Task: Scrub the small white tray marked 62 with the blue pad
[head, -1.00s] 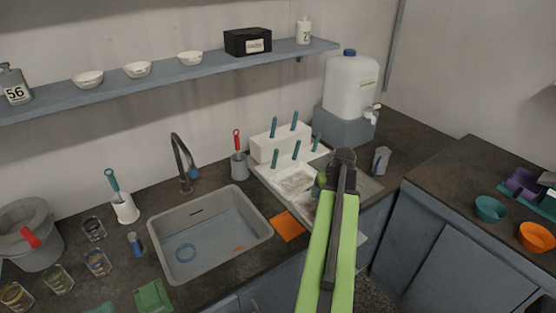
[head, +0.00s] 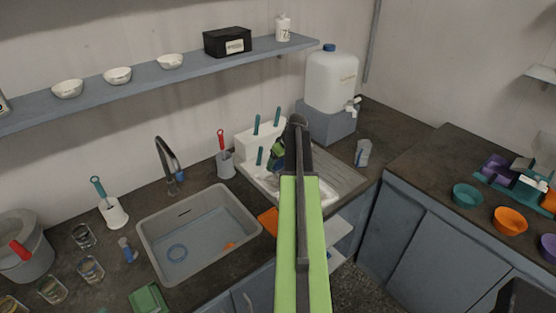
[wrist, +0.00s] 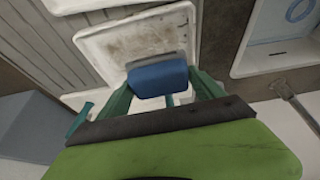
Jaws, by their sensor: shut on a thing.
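The white tray (wrist: 132,48), with brown stains inside, lies on the drainboard right of the sink. No number is readable on it. In the head view, my arm hides much of it, and a pale part shows (head: 262,182). My gripper (wrist: 160,88) has teal-green fingers and is shut on the blue pad (wrist: 157,77). In the wrist view the pad overlaps the tray's near edge; whether it touches cannot be told. In the head view my gripper (head: 278,152) is by the white block with teal-handled tools (head: 250,140), and the pad is hidden.
The sink (head: 198,235) lies left of the drainboard, with an orange cloth (head: 268,220) between them. A white water jug (head: 332,78) stands on a grey block behind. A clear beaker (head: 363,152) stands to the right. A shelf with bowls (head: 117,75) runs above.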

